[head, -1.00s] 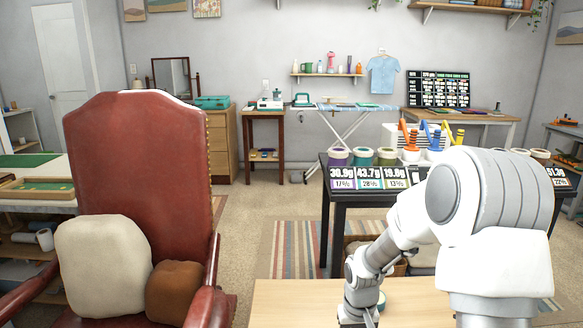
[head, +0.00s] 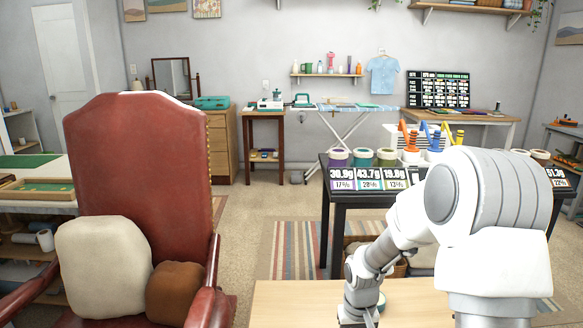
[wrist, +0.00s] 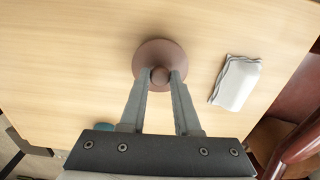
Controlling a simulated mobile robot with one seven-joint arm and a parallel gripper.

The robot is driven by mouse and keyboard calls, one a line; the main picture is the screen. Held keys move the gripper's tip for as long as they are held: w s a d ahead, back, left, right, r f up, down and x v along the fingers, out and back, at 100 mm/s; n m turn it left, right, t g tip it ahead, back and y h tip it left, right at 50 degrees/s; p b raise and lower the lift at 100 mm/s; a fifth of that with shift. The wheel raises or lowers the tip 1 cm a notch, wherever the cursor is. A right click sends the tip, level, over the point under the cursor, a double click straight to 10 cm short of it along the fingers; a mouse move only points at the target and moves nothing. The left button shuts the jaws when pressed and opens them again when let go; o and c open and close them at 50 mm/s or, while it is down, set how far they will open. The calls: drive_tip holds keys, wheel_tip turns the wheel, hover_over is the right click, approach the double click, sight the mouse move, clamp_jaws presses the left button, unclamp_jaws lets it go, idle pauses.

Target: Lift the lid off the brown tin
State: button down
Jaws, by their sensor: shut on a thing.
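In the wrist view a round brown lid (wrist: 160,48) with a knob (wrist: 160,76) shows from above over the pale wooden table. The body of the brown tin cannot be told apart from the lid from this angle. The two fingers of my gripper (wrist: 161,73) reach to either side of the knob and are shut on it. Whether the lid sits on the tin or is raised cannot be told. In the head view my arm's end is at the table's edge, and the tin is not visible there.
A white folded cloth (wrist: 236,82) lies right of the lid on the table (wrist: 70,60). A teal object (wrist: 104,127) shows partly behind my gripper's left side. A red armchair (head: 140,150) with cushions stands left of the table in the head view.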

drive_tip(key=shift+r, duration=0.2)
drive_tip(key=shift+r+p, duration=1.65)
drive_tip(key=shift+r, duration=0.25)
